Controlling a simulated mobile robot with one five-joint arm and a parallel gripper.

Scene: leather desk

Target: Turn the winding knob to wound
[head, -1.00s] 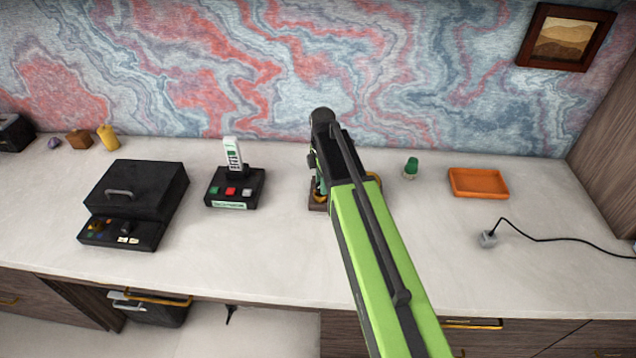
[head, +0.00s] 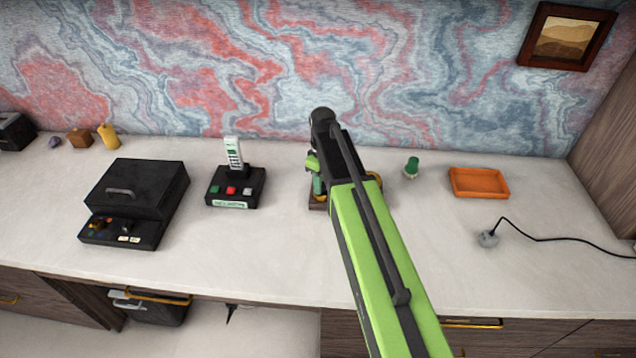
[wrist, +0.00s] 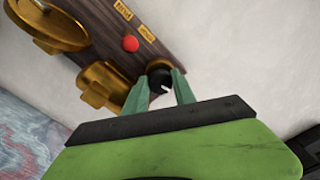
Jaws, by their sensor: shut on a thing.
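The winding knob (wrist: 159,80) is black with a white mark and sits at the edge of a dark wooden base in the wrist view. My gripper (wrist: 161,88) has its two green fingers on either side of the knob and is shut on it.
Brass parts (wrist: 101,88) and a brass disc (wrist: 48,25) stand on the base beside my fingers. A black phone dock (head: 236,188) and a black box (head: 137,190) stand to the left. A green-topped object (head: 411,167) and an orange tray (head: 479,183) are to the right.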

